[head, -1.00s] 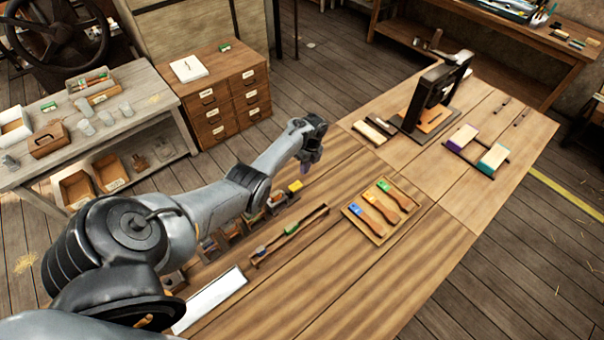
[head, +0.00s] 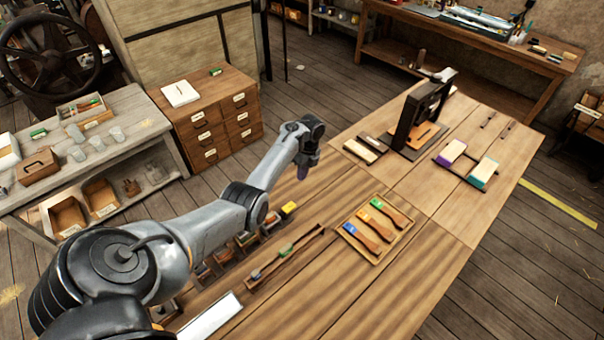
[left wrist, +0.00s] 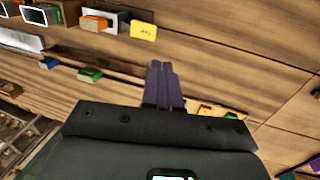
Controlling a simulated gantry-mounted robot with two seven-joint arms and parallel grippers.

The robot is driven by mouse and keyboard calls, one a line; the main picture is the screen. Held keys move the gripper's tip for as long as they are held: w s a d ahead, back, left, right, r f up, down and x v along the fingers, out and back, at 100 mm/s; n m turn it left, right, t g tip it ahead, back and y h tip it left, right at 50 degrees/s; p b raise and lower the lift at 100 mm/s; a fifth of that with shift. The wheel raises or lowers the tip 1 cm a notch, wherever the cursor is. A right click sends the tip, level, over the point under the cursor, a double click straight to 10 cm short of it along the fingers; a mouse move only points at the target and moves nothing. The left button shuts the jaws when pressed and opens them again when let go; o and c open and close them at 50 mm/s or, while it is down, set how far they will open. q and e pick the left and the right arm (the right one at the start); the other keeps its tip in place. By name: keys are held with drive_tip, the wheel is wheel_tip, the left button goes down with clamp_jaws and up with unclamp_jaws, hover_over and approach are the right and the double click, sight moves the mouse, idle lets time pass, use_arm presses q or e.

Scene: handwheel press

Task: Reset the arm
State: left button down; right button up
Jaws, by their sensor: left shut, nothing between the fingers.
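My left arm reaches in from the lower left over the wooden workbench (head: 345,290) in the head view. My left gripper (head: 303,172) hangs above the bench, between the row of small blocks and the black press (head: 418,118). In the left wrist view its purple fingers (left wrist: 163,85) are together with nothing between them. They are apart from the things on the bench. My right gripper does not show in either view.
A tray (head: 372,255) holds three wooden-handled tools tipped blue, orange and green. A narrow rack (head: 285,255) lies beside it. A row of blocks ends in a yellow one (head: 288,208), also in the left wrist view (left wrist: 144,31). Purple and teal blocks lie near the press.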

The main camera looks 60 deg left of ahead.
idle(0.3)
use_arm(q)
drive_tip(key=s+d+r+n+t+y+p, duration=0.1)
drive_tip(key=s+d+n+t+y+p, duration=0.25)
drive_tip(key=d, duration=0.75)
drive_tip(key=s+d+r+n+p, duration=0.1)
drive_tip(key=s+d+n+p, duration=0.25)
drive_tip(key=s+d, duration=0.45)
drive_tip(key=s+d+r+n+t+h+p, duration=0.1)
drive_tip(key=s+d+r+n, duration=0.2)
drive_tip(key=d, duration=0.7)
drive_tip(key=s+d+r+n+t+h+p, duration=0.1)
drive_tip(key=s+d+r+n+h, duration=0.1)
drive_tip(key=s+d+r, duration=0.4)
drive_tip(key=d+r+n, duration=0.1)
drive_tip(key=d+r, duration=0.1)
drive_tip(key=d, duration=0.1)
drive_tip(key=shift+d+r, duration=0.3)
drive_tip(key=shift+d, duration=0.1)
drive_tip(key=shift+t, duration=0.25)
